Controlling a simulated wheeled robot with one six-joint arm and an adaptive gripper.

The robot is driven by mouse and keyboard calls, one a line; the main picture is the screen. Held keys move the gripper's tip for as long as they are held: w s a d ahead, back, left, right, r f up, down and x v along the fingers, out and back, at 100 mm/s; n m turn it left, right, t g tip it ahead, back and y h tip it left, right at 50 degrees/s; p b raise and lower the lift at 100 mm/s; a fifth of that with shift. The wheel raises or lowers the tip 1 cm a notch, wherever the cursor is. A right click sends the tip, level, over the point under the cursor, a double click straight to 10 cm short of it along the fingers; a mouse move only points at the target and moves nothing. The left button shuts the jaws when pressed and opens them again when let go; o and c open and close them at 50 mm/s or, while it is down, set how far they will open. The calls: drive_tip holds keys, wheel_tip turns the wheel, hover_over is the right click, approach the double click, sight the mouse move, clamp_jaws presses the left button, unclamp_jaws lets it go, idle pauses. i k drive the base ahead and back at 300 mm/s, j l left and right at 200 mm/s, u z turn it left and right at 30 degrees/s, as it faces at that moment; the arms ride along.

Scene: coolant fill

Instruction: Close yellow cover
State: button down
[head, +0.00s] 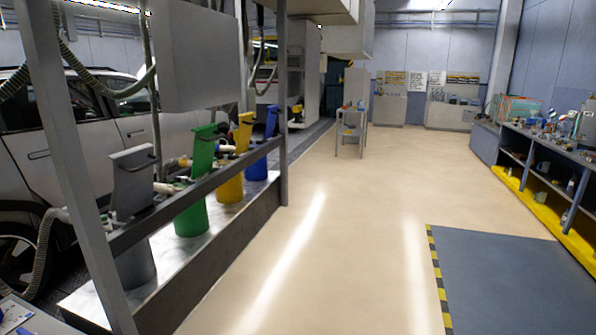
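The yellow cover (243,131) stands upright above the yellow container (230,188) on the metal bench at left. It looks raised, with a dark handle near its top. A grey rail crosses in front of the container and hides part of it. My gripper is not in the head view.
The grey cover (131,182), green cover (202,158) and blue cover (271,122) also stand upright in the same row. A grey post (72,150) and rail (170,209) border the bench (160,270). A car (30,140) stands behind. The beige floor (340,220) is clear.

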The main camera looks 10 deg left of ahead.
sight(247, 122)
drive_tip(key=i+j+u, duration=0.2)
drive_tip(key=i+u, duration=0.2)
drive_tip(key=i, duration=0.3)
drive_tip(key=i+u, duration=0.4)
drive_tip(key=i, duration=0.35)
